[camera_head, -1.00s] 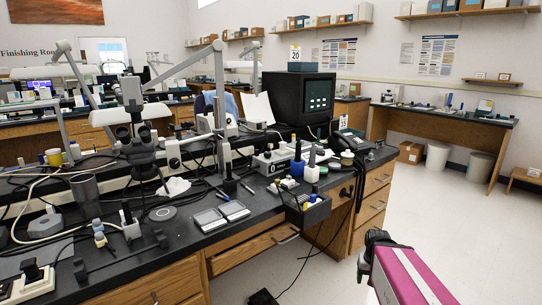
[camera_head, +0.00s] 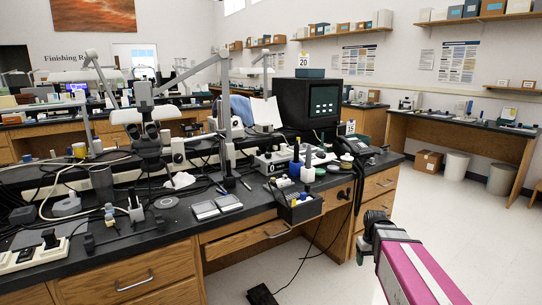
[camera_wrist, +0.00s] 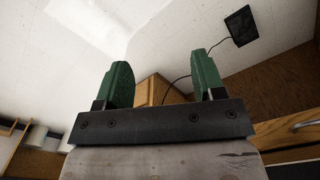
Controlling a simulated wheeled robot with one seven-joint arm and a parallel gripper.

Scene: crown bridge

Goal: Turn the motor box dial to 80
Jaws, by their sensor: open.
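A pale control box (camera_head: 272,163) with small knobs on its front stands on the black-topped bench, left of the blue and white bottles. It looks like the motor box. Its dial marks are too small to read, so the dial's setting cannot be told. My gripper (camera_head: 375,228) is at the end of my magenta arm, out over the floor to the right of the bench front and apart from the box. In the wrist view its two green fingers (camera_wrist: 160,85) are spread wide with nothing between them. The box is not identifiable in the wrist view.
A black tray of small bottles (camera_head: 298,208) juts from the bench edge. A drawer (camera_head: 240,241) stands partly open. A pedal (camera_head: 262,294) with a cable lies on the floor.

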